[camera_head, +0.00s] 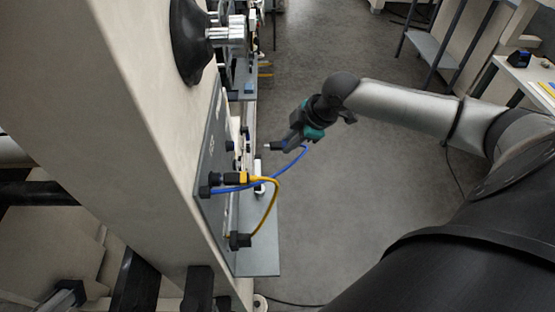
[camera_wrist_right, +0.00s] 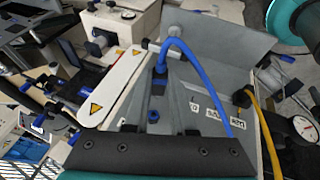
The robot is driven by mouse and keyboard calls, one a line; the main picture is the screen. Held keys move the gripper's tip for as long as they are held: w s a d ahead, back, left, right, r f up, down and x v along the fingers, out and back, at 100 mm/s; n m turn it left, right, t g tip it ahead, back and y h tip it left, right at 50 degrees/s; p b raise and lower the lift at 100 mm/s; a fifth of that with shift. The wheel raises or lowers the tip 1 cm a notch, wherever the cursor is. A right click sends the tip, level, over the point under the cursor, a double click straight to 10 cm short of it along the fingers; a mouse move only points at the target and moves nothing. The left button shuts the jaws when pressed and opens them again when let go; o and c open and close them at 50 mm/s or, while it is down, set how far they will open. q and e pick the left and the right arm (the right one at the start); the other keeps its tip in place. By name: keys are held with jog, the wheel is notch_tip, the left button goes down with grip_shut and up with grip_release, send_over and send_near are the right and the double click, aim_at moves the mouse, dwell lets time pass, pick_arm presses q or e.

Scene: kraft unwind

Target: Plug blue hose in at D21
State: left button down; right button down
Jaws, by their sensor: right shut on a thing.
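The blue hose (camera_head: 285,168) runs from a black plug on the panel (camera_head: 217,150) in an arc to my right gripper (camera_head: 283,145). The right gripper is shut on the hose's free end, whose small tip points left at the panel, with a gap between them. Small white labels show on the panel, but I cannot read D21. My left gripper is out of view.
A yellow hose (camera_head: 274,205) loops between two black plugs beside the blue one; it also shows at the right of the wrist view (camera_wrist_right: 266,130). A grey plate (camera_head: 262,255) sticks out below the panel. Open floor (camera_head: 340,220) lies right of the machine.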

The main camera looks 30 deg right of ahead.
aim_at(272, 145)
jog(key=shift+w+a+b, duration=0.75)
jog(key=shift+w+a, duration=0.05)
jog(key=shift+a, duration=0.3)
jog(key=shift+w+a+b, duration=0.35)
jog(key=shift+a, duration=0.3)
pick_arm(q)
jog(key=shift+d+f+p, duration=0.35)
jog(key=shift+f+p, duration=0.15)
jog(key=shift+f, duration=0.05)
pick_arm(e)
jog(key=shift+w+a+r, duration=0.1)
jog(key=shift+w+a, duration=0.45)
jog(key=shift+a, duration=0.3)
